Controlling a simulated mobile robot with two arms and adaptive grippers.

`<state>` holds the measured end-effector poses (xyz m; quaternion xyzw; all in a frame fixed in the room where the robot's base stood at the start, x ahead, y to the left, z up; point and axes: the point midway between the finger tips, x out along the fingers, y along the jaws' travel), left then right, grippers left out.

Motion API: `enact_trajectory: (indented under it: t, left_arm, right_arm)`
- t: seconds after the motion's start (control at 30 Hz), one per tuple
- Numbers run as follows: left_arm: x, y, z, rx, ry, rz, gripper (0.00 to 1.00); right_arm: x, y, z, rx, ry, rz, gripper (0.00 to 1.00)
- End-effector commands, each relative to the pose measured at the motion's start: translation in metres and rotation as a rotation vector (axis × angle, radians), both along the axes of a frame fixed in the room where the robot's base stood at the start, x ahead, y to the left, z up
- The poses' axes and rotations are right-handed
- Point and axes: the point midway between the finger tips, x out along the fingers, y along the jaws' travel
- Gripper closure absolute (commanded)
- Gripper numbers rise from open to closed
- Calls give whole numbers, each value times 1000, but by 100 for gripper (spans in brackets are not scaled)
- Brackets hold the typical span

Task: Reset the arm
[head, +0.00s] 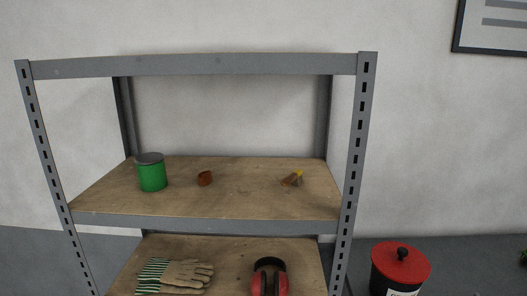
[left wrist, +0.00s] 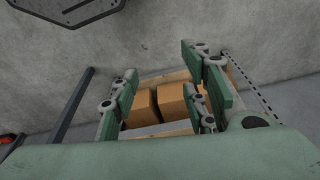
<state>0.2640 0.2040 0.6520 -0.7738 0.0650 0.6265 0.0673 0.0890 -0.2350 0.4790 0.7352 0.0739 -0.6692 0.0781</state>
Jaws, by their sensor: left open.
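My left gripper (left wrist: 163,82) shows in the left wrist view, its green finger pads spread apart with nothing held between them. Neither gripper is in the head view. On the upper shelf (head: 240,205) in the head view, a small copper-brown ring-like piece (head: 205,178) sits near the middle. A second small brown piece with a yellow part (head: 291,180) lies to its right. Both are too small to make out in detail. My right gripper is in neither view.
A green can (head: 152,174) stands left on the upper shelf. Gloves (head: 174,275) and red earmuffs (head: 269,278) lie below. A black container with red lid (head: 400,265) stands right. Brown boxes (left wrist: 172,102) show beyond my left fingers.

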Motion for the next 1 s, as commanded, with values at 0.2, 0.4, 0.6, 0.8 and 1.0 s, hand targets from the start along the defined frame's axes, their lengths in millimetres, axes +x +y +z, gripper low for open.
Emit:
enact_trajectory:
  t: [0.2,0.4,0.6,0.8,1.0]
  left_arm:
    - [-64,9,-120,8,60,-11,58]
    - [-130,22,-186,13,96,-20,58]
    - [-166,29,-207,15,111,-25,58]
    - [-166,29,-207,15,111,-25,58]
    - [-166,29,-207,15,111,-25,58]
  right_arm:
    - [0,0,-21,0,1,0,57]
    - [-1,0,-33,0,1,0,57]
    - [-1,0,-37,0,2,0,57]
    - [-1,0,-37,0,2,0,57]
    - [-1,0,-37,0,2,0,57]
